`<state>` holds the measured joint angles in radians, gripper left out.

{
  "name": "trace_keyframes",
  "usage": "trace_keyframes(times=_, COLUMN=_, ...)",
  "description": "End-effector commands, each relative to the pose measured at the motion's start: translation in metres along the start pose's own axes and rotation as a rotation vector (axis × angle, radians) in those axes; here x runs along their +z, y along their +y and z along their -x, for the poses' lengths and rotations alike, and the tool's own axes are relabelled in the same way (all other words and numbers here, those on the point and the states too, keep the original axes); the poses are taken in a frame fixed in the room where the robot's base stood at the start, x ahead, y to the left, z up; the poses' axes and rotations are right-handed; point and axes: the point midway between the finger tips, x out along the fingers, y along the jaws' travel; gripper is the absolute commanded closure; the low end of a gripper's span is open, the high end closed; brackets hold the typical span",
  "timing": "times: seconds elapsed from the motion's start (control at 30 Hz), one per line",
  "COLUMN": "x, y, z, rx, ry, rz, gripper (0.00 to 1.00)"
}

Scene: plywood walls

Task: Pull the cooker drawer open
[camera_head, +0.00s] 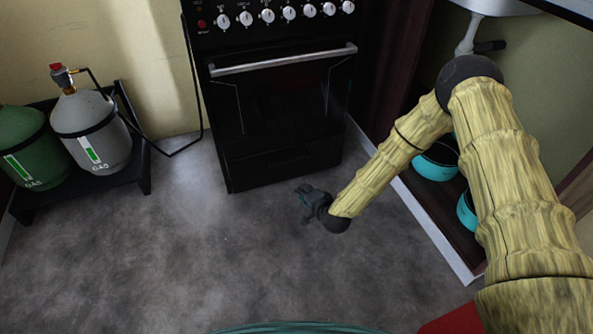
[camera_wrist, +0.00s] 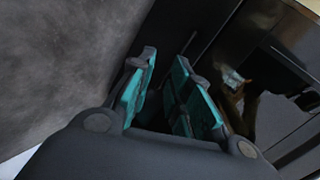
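The black cooker (camera_head: 285,105) stands against the back wall in the head view, with a silver oven-door handle (camera_head: 285,61). Its drawer (camera_head: 283,161) is the low black panel under the oven door and looks shut, flush with the front. My gripper (camera_head: 302,190) is low over the floor, just in front of the drawer's right part. In the wrist view, my gripper (camera_wrist: 168,58) shows two teal-padded fingers with a gap between them, empty. A dark front lies beyond the fingertips; I cannot tell whether they touch it. The drawer's edge is hard to make out there.
Two gas bottles, one grey (camera_head: 92,130) and one green (camera_head: 28,147), stand on a black rack at the left. A low shelf with teal pots (camera_head: 437,160) is at the right, behind my arm. The grey floor (camera_head: 180,250) before the cooker is clear.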

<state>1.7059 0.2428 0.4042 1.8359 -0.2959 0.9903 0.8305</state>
Motion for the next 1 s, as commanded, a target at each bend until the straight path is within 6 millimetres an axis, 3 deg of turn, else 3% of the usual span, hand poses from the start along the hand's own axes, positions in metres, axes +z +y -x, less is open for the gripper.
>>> trace_keyframes(times=0.03, x=-0.004, y=0.01, z=-0.02, rx=-0.028, ry=0.016, rz=-0.025, gripper=0.81)
trace_keyframes(times=0.3, x=-0.035, y=0.0, z=-0.078, rx=-0.179, ry=0.083, rz=-0.16, gripper=0.81)
trace_keyframes(times=0.6, x=-0.058, y=-0.013, z=-0.106, rx=-0.276, ry=0.119, rz=-0.244, gripper=0.81)
trace_keyframes(times=0.83, x=-0.062, y=-0.017, z=-0.119, rx=-0.288, ry=0.122, rz=-0.254, gripper=0.81)
trace_keyframes(times=1.0, x=-0.066, y=-0.022, z=-0.143, rx=-0.288, ry=0.123, rz=-0.253, gripper=0.81)
